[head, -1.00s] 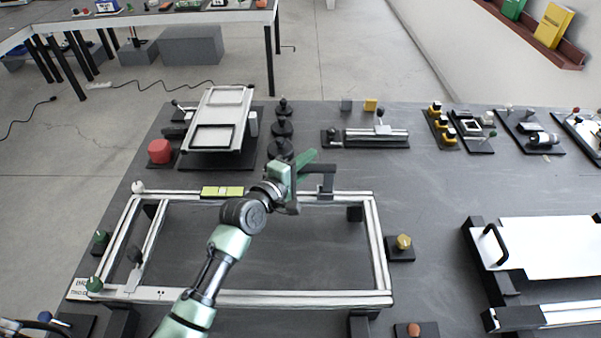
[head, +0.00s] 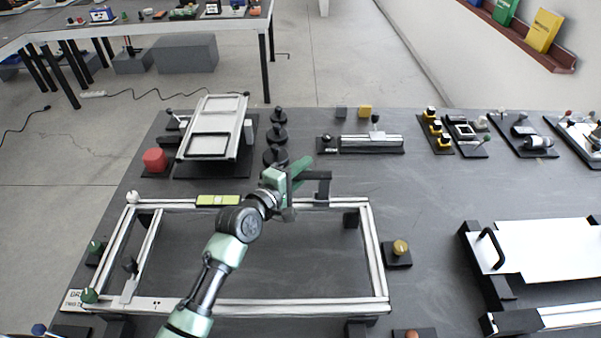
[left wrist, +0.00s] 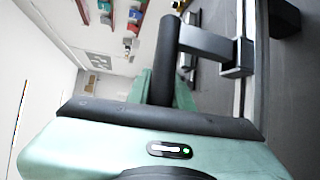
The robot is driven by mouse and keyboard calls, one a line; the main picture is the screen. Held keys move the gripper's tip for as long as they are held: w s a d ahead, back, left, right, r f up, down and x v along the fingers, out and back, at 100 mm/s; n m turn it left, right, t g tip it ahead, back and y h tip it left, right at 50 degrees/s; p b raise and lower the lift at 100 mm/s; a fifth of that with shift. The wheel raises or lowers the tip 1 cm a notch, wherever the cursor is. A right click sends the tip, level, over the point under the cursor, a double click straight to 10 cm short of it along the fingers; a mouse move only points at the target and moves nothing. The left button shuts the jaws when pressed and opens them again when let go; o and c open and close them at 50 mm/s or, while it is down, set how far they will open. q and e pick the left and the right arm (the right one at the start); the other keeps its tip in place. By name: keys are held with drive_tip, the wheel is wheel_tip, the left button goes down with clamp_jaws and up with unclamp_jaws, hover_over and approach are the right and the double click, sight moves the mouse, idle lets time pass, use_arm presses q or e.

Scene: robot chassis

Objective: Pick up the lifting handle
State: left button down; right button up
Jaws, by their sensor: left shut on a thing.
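The black lifting handle (head: 323,186) stands on the back rail of the pale metal frame (head: 377,260) in the head view. My left gripper (head: 301,170), with green fingers, is shut on its upper bar. In the left wrist view the dark round bar (left wrist: 168,55) lies between the green fingers, and a black bracket (left wrist: 207,43) joins it to the rail. The frame rests level on its dark supports. The fingers hide part of the bar. My right gripper is not in view.
A white panel (head: 550,248) with a black handle (head: 491,248) is at the right. A tilted tray fixture (head: 213,128), black knobs (head: 276,135) and a slide fixture (head: 370,143) stand behind. The table between is clear.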

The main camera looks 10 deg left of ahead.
use_arm(q)
wheel_tip(320, 180, up, 19)
wheel_tip(320, 180, down, 21)
drive_tip(key=b, duration=0.5)
drive_tip(key=shift+a, duration=0.3)
idle(0.3)
drive_tip(key=shift+f+b, duration=0.2)
drive_tip(key=shift+b, duration=0.1)
drive_tip(key=c, duration=1.3)
unclamp_jaws()
drive_tip(key=shift+o, duration=0.2)
drive_tip(key=shift+s, duration=0.1)
